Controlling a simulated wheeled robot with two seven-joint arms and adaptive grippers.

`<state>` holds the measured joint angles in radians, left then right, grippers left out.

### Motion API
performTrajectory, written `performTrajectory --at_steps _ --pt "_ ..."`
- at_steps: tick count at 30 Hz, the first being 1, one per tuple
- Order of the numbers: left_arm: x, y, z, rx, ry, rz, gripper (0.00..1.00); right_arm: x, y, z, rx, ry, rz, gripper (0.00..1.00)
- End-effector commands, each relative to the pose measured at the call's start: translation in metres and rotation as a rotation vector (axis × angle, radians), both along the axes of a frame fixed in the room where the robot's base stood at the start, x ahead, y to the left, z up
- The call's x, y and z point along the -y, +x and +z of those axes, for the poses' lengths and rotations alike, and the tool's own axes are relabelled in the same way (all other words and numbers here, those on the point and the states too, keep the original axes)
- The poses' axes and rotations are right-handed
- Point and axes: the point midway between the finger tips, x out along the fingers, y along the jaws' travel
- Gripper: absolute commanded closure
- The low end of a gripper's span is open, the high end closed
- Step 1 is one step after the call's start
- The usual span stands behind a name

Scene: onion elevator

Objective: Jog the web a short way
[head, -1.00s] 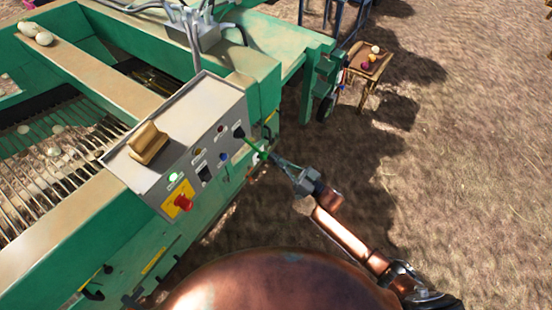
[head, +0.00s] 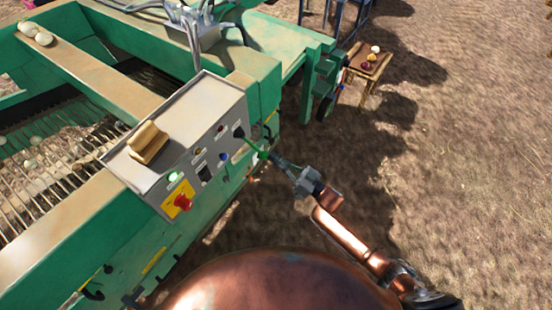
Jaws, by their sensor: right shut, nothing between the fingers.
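The web (head: 62,186), a bed of metal rods, runs inside the green machine at the left, with several pale onions and clods on it. A grey control box (head: 215,115) on the machine's side carries a black knob (head: 238,131), small lamps, a blue button (head: 224,156), a black switch (head: 204,174), a lit green button (head: 174,177) and a red stop button on a yellow plate (head: 182,202). My right gripper (head: 258,151) is shut and empty, its thin green-looking tips just below and right of the black knob. I cannot tell whether they touch the box. My left gripper is out of view.
A tan wooden block (head: 148,142) lies on top of the control box. A small wooden stool (head: 371,66) with a few onions stands at the back. Bare soil to the right is open.

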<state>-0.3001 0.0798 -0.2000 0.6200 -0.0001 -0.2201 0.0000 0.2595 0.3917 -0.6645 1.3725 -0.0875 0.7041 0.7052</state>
Motion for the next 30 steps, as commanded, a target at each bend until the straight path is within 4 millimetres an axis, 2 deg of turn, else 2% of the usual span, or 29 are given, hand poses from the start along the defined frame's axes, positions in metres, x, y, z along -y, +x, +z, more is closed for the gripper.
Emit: performTrajectory --at_steps 1,22,26,30 --pt "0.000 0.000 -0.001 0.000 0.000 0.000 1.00 -0.003 -0.002 -0.009 -0.013 -0.012 0.000 1.00" --pt "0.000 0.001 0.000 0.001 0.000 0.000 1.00 -0.002 -0.002 -0.008 -0.013 -0.012 0.001 1.00" --pt "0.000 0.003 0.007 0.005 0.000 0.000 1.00 0.002 -0.003 0.001 -0.010 -0.011 0.001 1.00" --pt "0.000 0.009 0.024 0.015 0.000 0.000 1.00 0.015 -0.006 0.023 -0.005 -0.008 0.001 1.00"
